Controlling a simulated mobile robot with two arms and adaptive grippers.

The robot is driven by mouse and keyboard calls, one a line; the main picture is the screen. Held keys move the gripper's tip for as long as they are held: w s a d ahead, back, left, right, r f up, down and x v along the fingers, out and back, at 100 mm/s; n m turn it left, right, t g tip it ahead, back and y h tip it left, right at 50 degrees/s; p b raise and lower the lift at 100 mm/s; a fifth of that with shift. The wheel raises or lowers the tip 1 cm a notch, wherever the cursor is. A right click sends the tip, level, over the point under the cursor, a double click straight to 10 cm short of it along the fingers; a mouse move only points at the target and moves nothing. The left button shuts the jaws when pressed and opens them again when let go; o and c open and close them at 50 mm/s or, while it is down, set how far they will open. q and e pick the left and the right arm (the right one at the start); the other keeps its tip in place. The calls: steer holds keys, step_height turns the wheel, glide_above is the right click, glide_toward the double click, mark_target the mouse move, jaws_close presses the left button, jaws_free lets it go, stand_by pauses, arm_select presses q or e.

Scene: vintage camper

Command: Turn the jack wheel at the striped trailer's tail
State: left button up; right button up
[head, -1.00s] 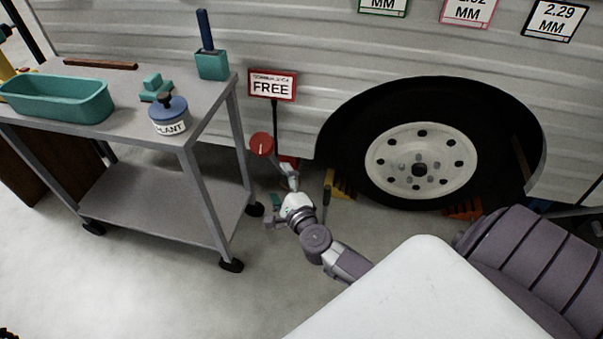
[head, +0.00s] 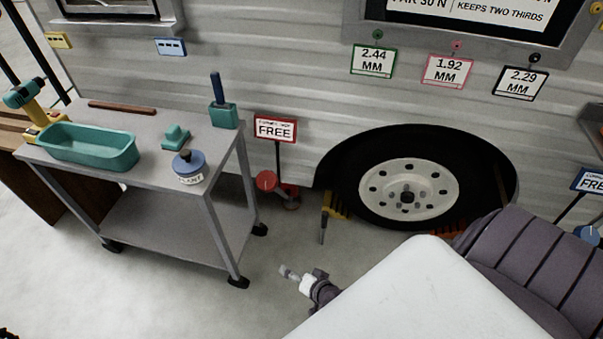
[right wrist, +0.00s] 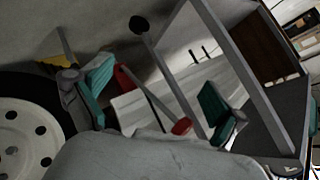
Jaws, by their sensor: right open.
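A round red jack wheel (head: 266,181) sits low beside the striped trailer (head: 300,55), just right of the cart's legs and under a red-framed FREE sign (head: 275,127). More red jack parts (head: 291,192) show right of the wheel, near the floor. My right gripper (head: 286,270) is open and empty over the floor, nearer to me than the wheel and clearly apart from it. In the right wrist view its teal-padded fingers (right wrist: 155,98) are spread wide, with red parts (right wrist: 182,126) showing beyond, too unclear to name. My left gripper is not in view.
A grey cart (head: 130,222) at left carries a teal tray (head: 85,152) and a labelled jar (head: 188,168). The trailer's tyre (head: 350,195) stands right of the jack with a yellow chock (head: 333,205). Another jack wheel, blue (head: 588,235), shows at far right. Floor before the cart is clear.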

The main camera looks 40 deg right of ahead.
steer(key=s, duration=0.1)
steer(key=s+f+n+g+p, duration=0.1)
steer(key=s, duration=0.1)
steer(key=shift+a+f, duration=0.1)
steer(key=shift+a, duration=0.1)
stand_by(0.3)
